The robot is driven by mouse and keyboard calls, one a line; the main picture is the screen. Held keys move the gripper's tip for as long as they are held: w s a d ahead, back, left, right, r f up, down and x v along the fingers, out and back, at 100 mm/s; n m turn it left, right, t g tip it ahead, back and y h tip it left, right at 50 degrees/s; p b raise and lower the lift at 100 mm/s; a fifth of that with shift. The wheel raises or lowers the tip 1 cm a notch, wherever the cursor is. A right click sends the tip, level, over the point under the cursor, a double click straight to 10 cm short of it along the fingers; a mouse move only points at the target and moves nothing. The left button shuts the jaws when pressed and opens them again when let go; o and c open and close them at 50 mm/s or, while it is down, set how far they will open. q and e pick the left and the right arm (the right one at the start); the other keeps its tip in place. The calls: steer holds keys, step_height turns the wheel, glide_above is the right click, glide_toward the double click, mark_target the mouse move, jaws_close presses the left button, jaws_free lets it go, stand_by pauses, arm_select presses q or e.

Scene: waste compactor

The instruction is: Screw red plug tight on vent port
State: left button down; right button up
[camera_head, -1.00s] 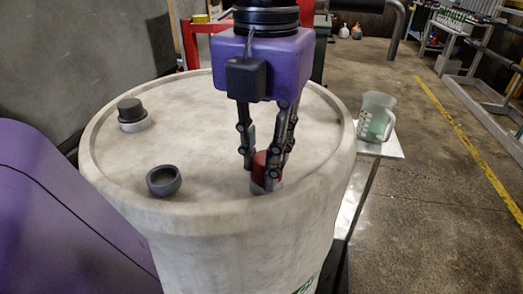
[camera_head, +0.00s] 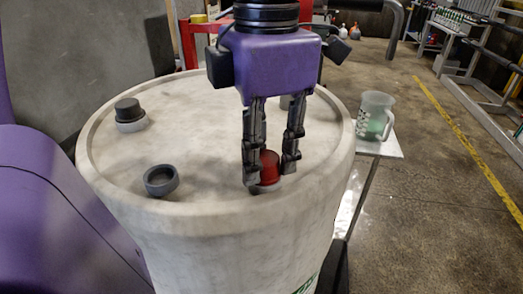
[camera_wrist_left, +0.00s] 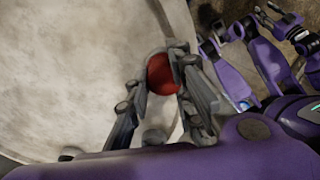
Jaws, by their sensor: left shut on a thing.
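The red plug (camera_head: 269,164) sits upright on the grey vent port (camera_head: 264,187) near the front right of the drum lid. My left gripper (camera_head: 268,177) points down from above, shut on the plug with fingers on both sides. In the left wrist view the round red plug top (camera_wrist_left: 162,74) shows between the fingertips. The port is mostly hidden under the plug and fingers, so I cannot tell how deep the plug sits.
The pale drum (camera_head: 215,220) has a raised rim. On its lid are a black-capped port (camera_head: 130,114) at the left and an open grey ring (camera_head: 161,181) at the front. A clear jug (camera_head: 374,116) stands on a low surface (camera_head: 390,148) to the right.

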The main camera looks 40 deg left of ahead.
arm_select(q)
steer(key=c, duration=1.9)
jaws_free()
steer(key=shift+w+d+r, duration=0.1)
steer(key=shift+w+r, duration=0.05)
steer(key=shift+w, duration=0.1)
steer(key=o, duration=0.4)
steer(key=shift+w+d, duration=0.1)
steer(key=shift+w, duration=0.1)
steer(key=shift+s, duration=0.2)
steer(key=shift+c, duration=0.2)
